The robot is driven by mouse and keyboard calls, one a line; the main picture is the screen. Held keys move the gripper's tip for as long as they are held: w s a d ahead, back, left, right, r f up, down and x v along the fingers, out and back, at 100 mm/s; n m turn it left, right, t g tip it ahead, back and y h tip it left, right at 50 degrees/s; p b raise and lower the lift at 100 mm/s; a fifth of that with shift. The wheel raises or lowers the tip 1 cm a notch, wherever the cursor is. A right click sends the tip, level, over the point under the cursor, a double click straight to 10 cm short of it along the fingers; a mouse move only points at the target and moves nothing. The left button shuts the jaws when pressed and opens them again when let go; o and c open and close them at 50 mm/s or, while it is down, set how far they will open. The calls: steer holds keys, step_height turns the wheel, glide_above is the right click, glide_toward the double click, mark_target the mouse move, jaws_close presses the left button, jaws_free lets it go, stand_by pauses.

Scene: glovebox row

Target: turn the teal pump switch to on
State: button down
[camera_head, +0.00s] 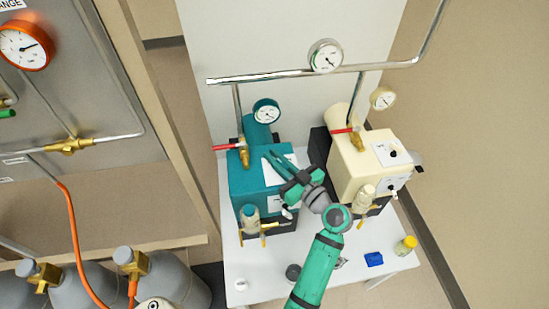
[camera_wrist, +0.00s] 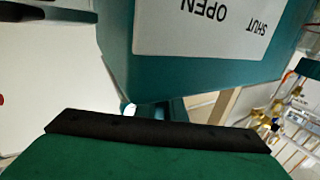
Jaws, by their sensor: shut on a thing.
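The teal pump (camera_head: 245,180) stands on the white bench, left of the cream pump. Its front carries a small pale panel (camera_head: 276,204) with a small light part beside my gripper, too small to read as on or off. My gripper (camera_head: 277,155) lies over the right side of the teal pump, fingers pointing up-left. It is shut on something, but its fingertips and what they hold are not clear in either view. In the wrist view the teal casing (camera_wrist: 215,80) is very close, with an upside-down label (camera_wrist: 210,25) reading OPEN and SHUT.
A valve with a red lever (camera_head: 226,147) stands on the teal pump's top. The cream pump (camera_head: 350,165) is close on the right. A blue block (camera_head: 374,259) and a yellow-capped bottle (camera_head: 405,246) stand on the bench (camera_head: 250,285). Gas cylinders (camera_head: 85,290) are at lower left.

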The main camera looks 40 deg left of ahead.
steer(key=shift+t, duration=0.3)
steer(key=shift+w+d+m+t+h, duration=0.15)
steer(key=shift+m+t+h, duration=0.15)
steer(key=shift+m+t, duration=0.45)
steer(key=shift+w+a+m+t+h, duration=0.1)
steer(key=shift+m+t+h, duration=0.2)
steer(key=shift+m+t, duration=0.45)
steer(key=shift+w+d+m+t+h, duration=0.15)
steer(key=shift+m+t+h, duration=0.3)
steer(key=shift+t, duration=0.3)
steer(key=shift+w+d+m+t+h, duration=0.1)
steer(key=shift+w+m+t+h, duration=0.1)
steer(key=shift+m+t+h, duration=0.35)
steer(key=shift+w+d+m+t+h, duration=0.1)
steer(key=shift+w+m+t+h, duration=0.15)
steer(key=shift+t, duration=0.65)
steer(key=shift+d+m, duration=0.1)
steer(key=shift+m, duration=0.15)
steer(key=c, duration=1.8)
jaws_free()
steer(key=shift+c, duration=0.2)
steer(key=shift+s, duration=0.1)
steer(key=shift+s+d, duration=0.35)
steer(key=v, duration=0.9)
steer(key=shift+s+d, duration=0.25)
steer(key=shift+s, duration=0.05)
